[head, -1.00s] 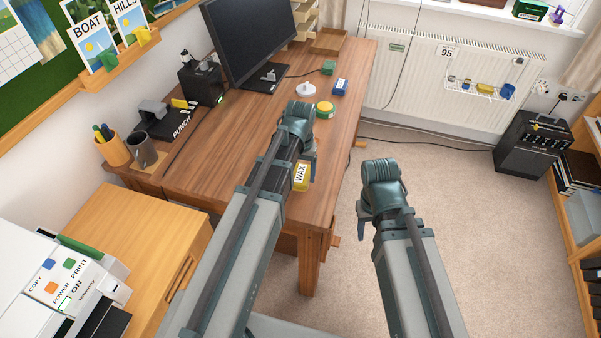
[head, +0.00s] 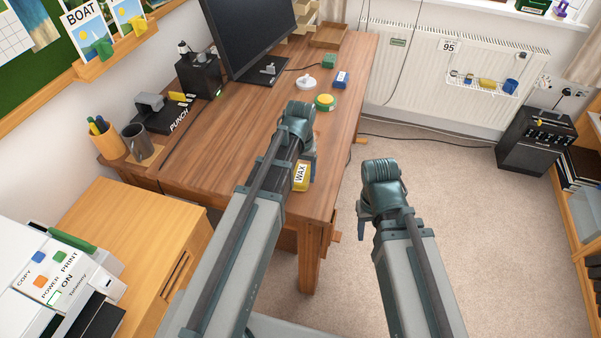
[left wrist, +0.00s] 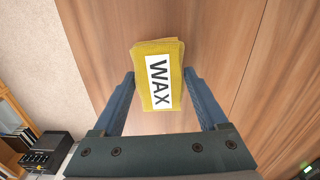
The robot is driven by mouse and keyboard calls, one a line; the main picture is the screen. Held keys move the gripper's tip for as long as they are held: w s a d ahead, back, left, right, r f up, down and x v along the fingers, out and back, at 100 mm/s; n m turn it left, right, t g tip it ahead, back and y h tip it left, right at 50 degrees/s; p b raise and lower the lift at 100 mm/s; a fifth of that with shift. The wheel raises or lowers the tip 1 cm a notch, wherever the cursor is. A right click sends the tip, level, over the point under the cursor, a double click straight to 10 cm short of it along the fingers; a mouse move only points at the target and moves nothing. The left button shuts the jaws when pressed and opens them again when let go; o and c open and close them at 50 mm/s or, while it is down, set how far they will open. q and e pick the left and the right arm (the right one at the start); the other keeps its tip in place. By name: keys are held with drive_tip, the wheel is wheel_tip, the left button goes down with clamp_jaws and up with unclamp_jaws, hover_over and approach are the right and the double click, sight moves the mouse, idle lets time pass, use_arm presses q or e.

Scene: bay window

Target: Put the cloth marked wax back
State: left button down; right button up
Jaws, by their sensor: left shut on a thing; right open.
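The yellow cloth (head: 301,177) with a white label reading WAX is in my left gripper (head: 303,168). In the left wrist view the folded cloth (left wrist: 170,103) sits between the two fingers of the left gripper (left wrist: 159,75), label toward the camera. The gripper is shut on it, over the front right part of the wooden desk (head: 235,150); the gap to the desktop is hard to judge. My right gripper (head: 364,226) is open, off the desk's right side above the carpet; its fingers are mostly hidden.
A yellow-and-green round tin (head: 324,102), a white round object (head: 306,83) and a blue box (head: 342,79) stand on the desk beyond my left gripper. A wire rack (head: 470,83) with several small items hangs on the radiator (head: 425,75).

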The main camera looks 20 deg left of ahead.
use_arm(q)
drive_tip(key=shift+f, duration=0.3)
idle(0.4)
unclamp_jaws()
drive_tip(key=shift+r, duration=0.2)
wheel_tip(320, 180, up, 14)
drive_tip(key=p, duration=1.3)
drive_tip(key=s+d+m+y, duration=0.1)
drive_tip(key=s+d+m, duration=0.3)
drive_tip(key=s+d, duration=0.6)
drive_tip(key=s, duration=0.4)
drive_tip(key=shift+s+d+f, duration=0.15)
drive_tip(key=shift+d+f, duration=0.05)
drive_tip(key=shift+d, duration=0.05)
